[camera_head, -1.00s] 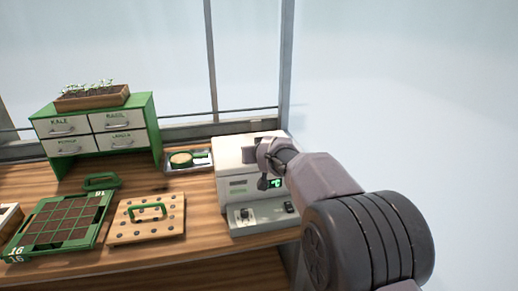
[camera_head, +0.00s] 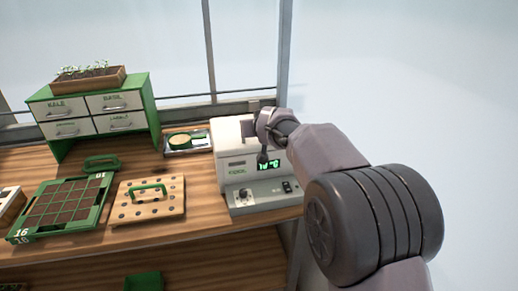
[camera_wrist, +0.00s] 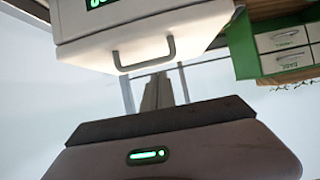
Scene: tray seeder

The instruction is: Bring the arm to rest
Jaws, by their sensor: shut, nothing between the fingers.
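My arm reaches in from the right in the head view. My gripper (camera_head: 263,160) is in front of the upper front of a white machine (camera_head: 232,172) with a lit green display; whether it touches the machine cannot be told. In the wrist view, my gripper (camera_wrist: 158,92) shows as two grey fingers closed together with nothing between them. The machine's white front (camera_wrist: 150,28) with a grey handle fills the top of that view, apart from the fingertips in the picture.
The wooden bench (camera_head: 215,221) carries a green-framed seed tray (camera_head: 104,213), a pegboard-like plate (camera_head: 130,216) with a green handle, and a green drawer cabinet (camera_head: 153,105). A small tray (camera_head: 172,149) holds a round green-rimmed item. Open space lies right of the bench.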

